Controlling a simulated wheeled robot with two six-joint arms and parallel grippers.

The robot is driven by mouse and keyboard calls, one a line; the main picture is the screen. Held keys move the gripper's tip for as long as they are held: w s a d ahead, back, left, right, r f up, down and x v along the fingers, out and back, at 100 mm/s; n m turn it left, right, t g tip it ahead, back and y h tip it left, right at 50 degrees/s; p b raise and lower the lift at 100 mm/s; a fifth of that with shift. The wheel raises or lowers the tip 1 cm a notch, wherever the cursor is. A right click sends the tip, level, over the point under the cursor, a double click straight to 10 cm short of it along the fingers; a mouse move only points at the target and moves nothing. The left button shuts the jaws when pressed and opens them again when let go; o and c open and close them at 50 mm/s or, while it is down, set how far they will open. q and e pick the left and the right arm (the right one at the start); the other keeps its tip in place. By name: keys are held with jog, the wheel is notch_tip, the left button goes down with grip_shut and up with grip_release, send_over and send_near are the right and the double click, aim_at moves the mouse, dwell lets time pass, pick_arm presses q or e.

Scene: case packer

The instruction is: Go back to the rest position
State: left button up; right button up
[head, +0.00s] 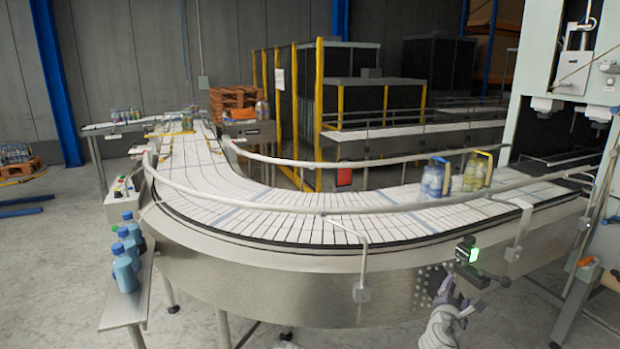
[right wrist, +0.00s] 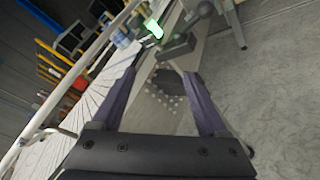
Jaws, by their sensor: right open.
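My right gripper (head: 462,291) is in the lower right of the head view, in front of the conveyor's curved metal side. In the right wrist view my right gripper (right wrist: 160,64) has its two fingers spread apart with nothing held between them. My left gripper is not in view.
The curved conveyor (head: 290,228) fills the middle, edged by a guard rail (head: 240,202). Two bottle packs stand on its right part, one blue (head: 432,180) and one yellowish (head: 475,173). Several blue bottles (head: 124,270) stand on a side shelf (head: 128,308). A machine (head: 540,75) stands at right.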

jog(key=s+a+f+m+g+y, duration=0.2)
jog(key=s+a+f+m+g, duration=0.25)
jog(key=a+f+m, duration=0.35)
jog(key=s+a+f+m+g+y, duration=0.35)
jog(key=s+a+f, duration=0.2)
jog(key=a, duration=0.55)
jog(key=s+a+f+m+g+y, duration=0.1)
jog(key=s+a+f+m+g, duration=0.1)
jog(key=s+a, duration=0.4)
jog(key=s+a+f+m+g+y, duration=0.1)
jog(key=s+a+f+m+g, duration=0.1)
jog(key=s+a, duration=0.4)
jog(key=shift+a+f+m+g, duration=0.35)
jog(key=shift+m+g, duration=0.1)
jog(key=shift+g, duration=0.25)
jog(key=shift+y, duration=0.25)
jog(key=shift+c, duration=0.2)
